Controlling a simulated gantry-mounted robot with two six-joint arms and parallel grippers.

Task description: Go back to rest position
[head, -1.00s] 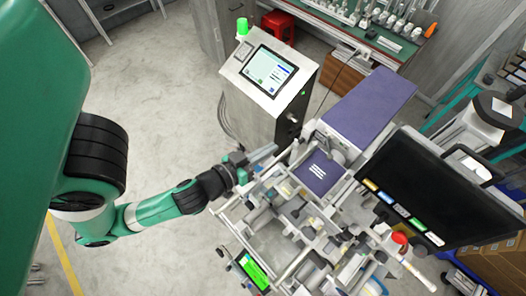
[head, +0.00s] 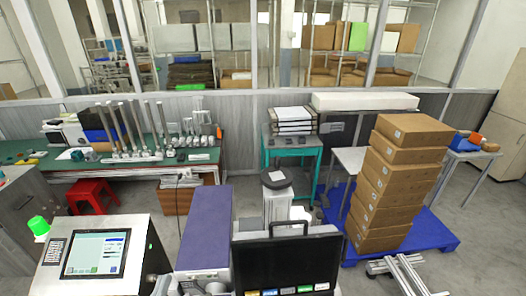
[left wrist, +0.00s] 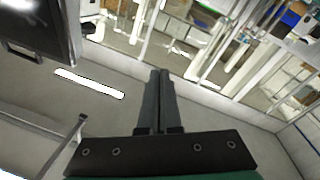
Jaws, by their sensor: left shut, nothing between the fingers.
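My left gripper (left wrist: 159,76) shows only in the left wrist view. Its two dark fingers are together with nothing between them. It is apart from everything, with grey floor and shelving behind it. Neither of my arms shows in the head view now. My right gripper is in no frame. No loose film reel is clear in view; a dark round disc (head: 277,178) sits on top of a pale stand behind the black monitor (head: 287,262) in the head view.
A console with a touchscreen (head: 96,254) stands at the lower left, beside a purple-topped machine (head: 205,228). A green workbench (head: 60,163), red stool (head: 92,194) and stacked cardboard boxes (head: 398,185) on a blue pallet (head: 437,240) stand behind. Open floor lies between.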

